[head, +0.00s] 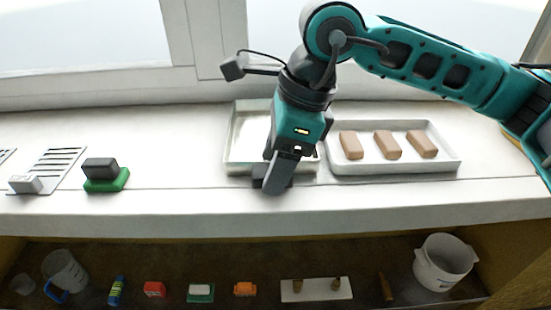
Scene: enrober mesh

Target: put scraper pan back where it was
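A shallow pale, metallic-looking pan (243,137), which I take to be the scraper pan, lies on the white counter left of a white tray. It looks empty where it shows; my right gripper and wrist hide part of its middle and right side. My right gripper (271,183) points down at the pan's front rim. Its dark fingers overlap that rim, but whether they grip it is not clear. My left gripper is not in view.
The white tray (455,164) holds three brown bars. A green-based block (106,178) and a slotted plate (58,160) with a small grey block are at left. A shelf below holds a jug (64,270), a white pot (443,264) and several small items. The counter between block and pan is clear.

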